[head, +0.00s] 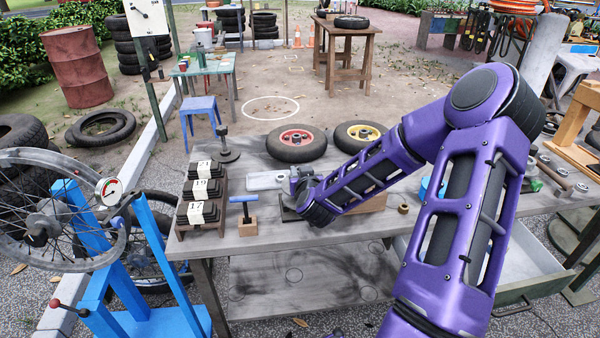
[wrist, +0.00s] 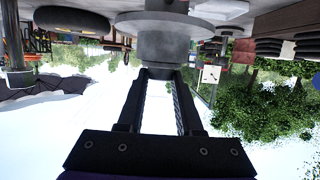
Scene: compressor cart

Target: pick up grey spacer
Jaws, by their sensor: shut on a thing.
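The grey spacer (wrist: 165,48) shows in the wrist view as a smooth grey cylinder with a wide flange (wrist: 120,22) beyond it. My gripper (wrist: 164,76) has its two black fingers closed on the near end of the cylinder. In the head view my gripper (head: 297,185) is low over the middle of the workbench, behind the end of my purple arm. A small grey shape (head: 301,172) shows at the jaws there. My wrist hides most of it, and I cannot tell whether it touches the bench.
On the workbench (head: 262,222), a rack of numbered black blocks (head: 201,205) and a blue-handled tool (head: 243,205) stand left of my gripper. Red-hubbed (head: 296,142) and yellow-hubbed (head: 360,134) wheels lie behind. A wooden block (head: 372,204) and small ring (head: 403,209) sit to the right.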

